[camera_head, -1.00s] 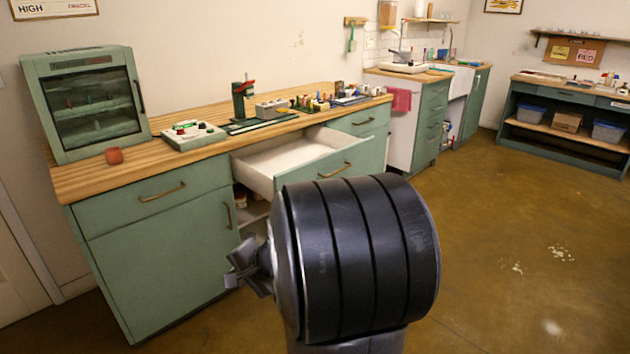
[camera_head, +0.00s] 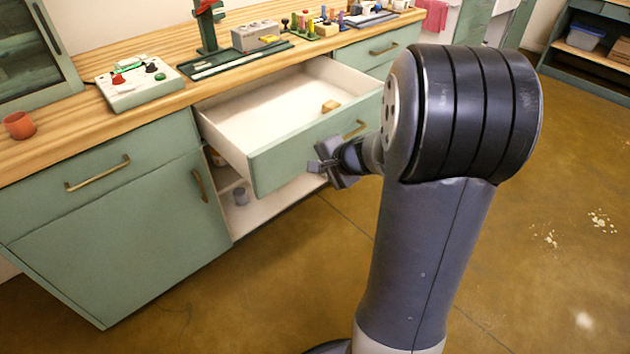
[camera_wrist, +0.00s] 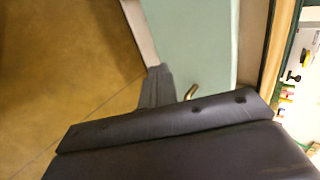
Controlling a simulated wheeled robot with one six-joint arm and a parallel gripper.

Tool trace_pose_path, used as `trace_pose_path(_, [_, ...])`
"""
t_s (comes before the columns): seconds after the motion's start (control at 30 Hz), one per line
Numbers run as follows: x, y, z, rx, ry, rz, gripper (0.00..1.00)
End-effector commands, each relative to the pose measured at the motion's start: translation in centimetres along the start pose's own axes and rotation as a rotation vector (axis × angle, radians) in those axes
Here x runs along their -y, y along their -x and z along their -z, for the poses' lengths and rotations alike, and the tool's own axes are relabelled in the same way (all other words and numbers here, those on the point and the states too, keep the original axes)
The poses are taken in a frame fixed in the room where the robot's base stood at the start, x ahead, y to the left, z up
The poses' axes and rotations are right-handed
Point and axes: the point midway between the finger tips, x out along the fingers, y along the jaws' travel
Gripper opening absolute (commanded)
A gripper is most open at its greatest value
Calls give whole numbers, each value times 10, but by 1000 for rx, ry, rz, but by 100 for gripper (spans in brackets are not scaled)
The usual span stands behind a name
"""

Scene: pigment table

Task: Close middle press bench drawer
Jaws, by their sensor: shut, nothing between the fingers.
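The middle drawer (camera_head: 262,166) of the green press bench stands pulled well out in the head view. My gripper (camera_head: 318,167) is shut and empty, just in front of the drawer's green front, below and left of the handle. I cannot tell whether it touches. In the wrist view the drawer front (camera_wrist: 190,40) fills the middle, with the handle (camera_wrist: 191,92) close to my gripper's dark finger (camera_wrist: 157,88).
The wooden worktop (camera_head: 150,118) carries a control box (camera_head: 138,85), a red cup (camera_head: 19,125) and several small tools. The left drawer (camera_head: 100,172) is shut. The floor at right is clear.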

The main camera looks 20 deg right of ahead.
Motion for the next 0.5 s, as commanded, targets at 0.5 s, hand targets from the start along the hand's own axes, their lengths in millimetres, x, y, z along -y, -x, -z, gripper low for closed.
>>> trace_pose_path(0.5, [26, -64, 0, 0, 0, 0, 0])
